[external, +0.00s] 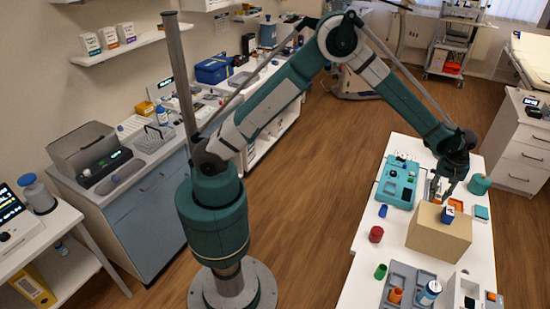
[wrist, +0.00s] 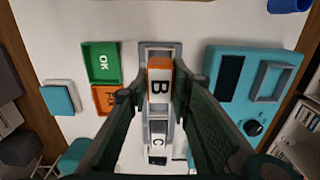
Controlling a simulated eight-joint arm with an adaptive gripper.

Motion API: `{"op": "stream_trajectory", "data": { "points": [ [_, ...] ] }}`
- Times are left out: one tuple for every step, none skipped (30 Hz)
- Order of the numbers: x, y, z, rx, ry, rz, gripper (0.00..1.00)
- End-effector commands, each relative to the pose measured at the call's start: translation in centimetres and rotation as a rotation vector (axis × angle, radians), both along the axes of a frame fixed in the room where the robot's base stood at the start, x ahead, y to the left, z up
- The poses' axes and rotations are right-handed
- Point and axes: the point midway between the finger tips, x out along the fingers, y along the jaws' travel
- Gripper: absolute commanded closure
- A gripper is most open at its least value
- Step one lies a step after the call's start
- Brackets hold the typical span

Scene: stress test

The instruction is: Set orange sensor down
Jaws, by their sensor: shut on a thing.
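The orange sensor (wrist: 160,66), a block with an orange top edge and a white face marked B, is between the fingers of my gripper (wrist: 160,90) in the wrist view. The gripper is shut on it. The sensor is over a narrow grey rack (wrist: 161,46), and I cannot tell whether it touches the rack. A block marked C (wrist: 159,139) is in the same rack, nearer the bottom of the picture. In the external view my gripper (external: 437,190) points down at the white table behind a cardboard box, and the sensor cannot be made out.
A green tray marked OK (wrist: 101,62) and an orange tray (wrist: 105,99) lie left of the rack, with a teal block (wrist: 59,98) beyond. A teal device (wrist: 230,110) is on the right. The cardboard box (external: 437,238) stands close in front of my gripper.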

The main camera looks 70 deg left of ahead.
Motion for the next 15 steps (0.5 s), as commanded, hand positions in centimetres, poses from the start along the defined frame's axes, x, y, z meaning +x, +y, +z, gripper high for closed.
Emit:
{"op": "stream_trajectory", "data": {
  "points": [
    [0.0, 0.0, 0.0, 0.000, 0.000, 0.000, 0.92],
    [0.0, 0.0, 0.0, 0.000, 0.000, 0.000, 0.92],
    [0.0, 0.0, 0.0, 0.000, 0.000, 0.000, 0.92],
    [0.0, 0.0, 0.0, 0.000, 0.000, 0.000, 0.92],
    [0.0, 0.0, 0.0, 0.000, 0.000, 0.000, 0.92],
    [0.0, 0.0, 0.0, 0.000, 0.000, 0.000, 0.92],
    [0.0, 0.0, 0.0, 0.000, 0.000, 0.000, 0.92],
    [0.0, 0.0, 0.0, 0.000, 0.000, 0.000, 0.92],
    [0.0, 0.0, -0.2, 0.000, 0.000, 0.000, 0.92],
    [0.0, 0.0, -0.4, 0.000, 0.000, 0.000, 0.92],
    [0.0, 0.0, -0.6, 0.000, 0.000, 0.000, 0.92],
    [0.0, 0.0, -0.9, 0.000, 0.000, 0.000, 0.92],
    [0.0, 0.0, -1.2, 0.000, 0.000, 0.000, 0.92],
    [0.0, 0.0, -1.6, 0.000, 0.000, 0.000, 0.92],
    [0.0, 0.0, -2.0, 0.000, 0.000, 0.000, 0.92]
  ]
}}
